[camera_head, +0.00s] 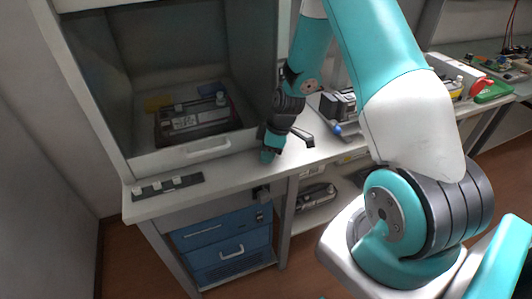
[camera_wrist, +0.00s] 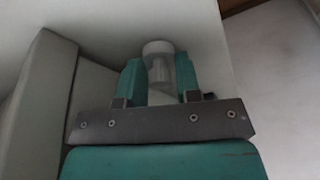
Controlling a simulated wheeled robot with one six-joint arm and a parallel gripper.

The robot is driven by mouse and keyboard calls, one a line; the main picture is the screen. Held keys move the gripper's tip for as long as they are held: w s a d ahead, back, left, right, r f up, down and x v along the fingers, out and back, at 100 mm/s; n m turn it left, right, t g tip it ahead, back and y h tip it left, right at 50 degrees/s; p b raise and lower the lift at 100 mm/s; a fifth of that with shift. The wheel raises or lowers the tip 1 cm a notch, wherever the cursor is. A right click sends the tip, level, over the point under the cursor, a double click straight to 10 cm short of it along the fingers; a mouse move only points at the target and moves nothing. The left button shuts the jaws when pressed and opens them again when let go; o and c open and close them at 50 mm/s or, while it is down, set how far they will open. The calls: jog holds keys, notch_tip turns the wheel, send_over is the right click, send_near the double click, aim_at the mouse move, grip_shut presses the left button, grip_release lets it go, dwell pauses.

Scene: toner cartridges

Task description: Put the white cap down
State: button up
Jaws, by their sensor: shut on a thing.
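The white cap (camera_wrist: 158,48) is between the two teal fingers of my gripper (camera_wrist: 159,76) in the wrist view. It has a wider round top and a narrower stem, and the fingers close on the stem. In the head view my gripper (camera_head: 268,155) points down at the front part of the pale worktop, just right of the cabinet's handle. The cap is hidden there by the gripper. I cannot tell whether the cap touches the worktop.
A dark strip with small white caps (camera_head: 168,186) lies at the worktop's front left. A glass-fronted cabinet (camera_head: 208,148) holds a toner cartridge (camera_head: 190,120). A black device (camera_head: 338,104) stands to the right. Blue drawers (camera_head: 222,245) are below.

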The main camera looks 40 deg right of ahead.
jog(key=shift+f, duration=0.2)
jog(key=o, duration=0.9)
jog(key=shift+r, duration=0.15)
jog(key=b+v, duration=0.2)
jog(key=v, duration=1)
jog(key=s+a+r, duration=0.3)
jog(key=a+r, duration=0.3)
jog(key=a, duration=0.5)
jog(key=s+a+r+m+g, duration=0.1)
jog(key=s+a+r, duration=0.3)
jog(key=s+a, duration=0.3)
jog(key=s+a+r+m+g+y, duration=0.1)
jog(key=s+a+r+m, duration=0.1)
jog(key=s+a, duration=0.5)
jog(key=s+r, duration=0.1)
jog(key=s, duration=0.2)
jog(key=shift+r+y, duration=0.3)
jog(key=shift+r, duration=0.05)
